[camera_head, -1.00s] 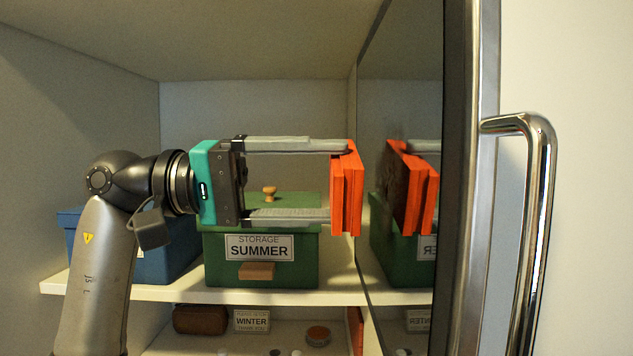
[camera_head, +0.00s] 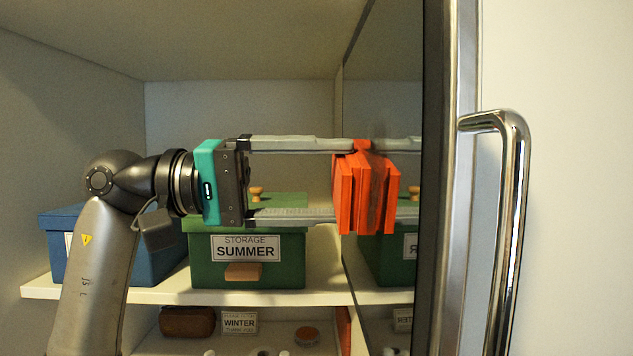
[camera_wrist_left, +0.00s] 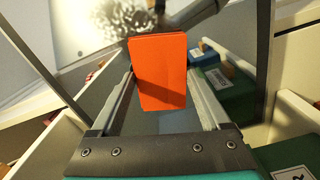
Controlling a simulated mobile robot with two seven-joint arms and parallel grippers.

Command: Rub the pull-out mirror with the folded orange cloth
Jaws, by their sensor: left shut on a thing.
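The folded orange cloth (camera_head: 346,195) is upright between the fingertips of my left gripper (camera_head: 347,182), which is shut on it. The pull-out mirror (camera_head: 396,95) stands upright to the right, seen at a steep angle. The cloth meets its own reflection, so it touches the mirror or is very nearly against it. In the left wrist view, the cloth (camera_wrist_left: 158,75) covers the middle of the mirror behind it. A pale speckled patch (camera_wrist_left: 120,20) shows beyond the cloth's upper left. My right gripper is not in view.
A green SUMMER box (camera_head: 246,270) and a blue box (camera_head: 115,262) stand on the shelf behind and below my gripper. A lower shelf holds a brown case (camera_head: 187,321) and a WINTER label (camera_head: 239,323). A chrome handle (camera_head: 514,220) stands right of the mirror.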

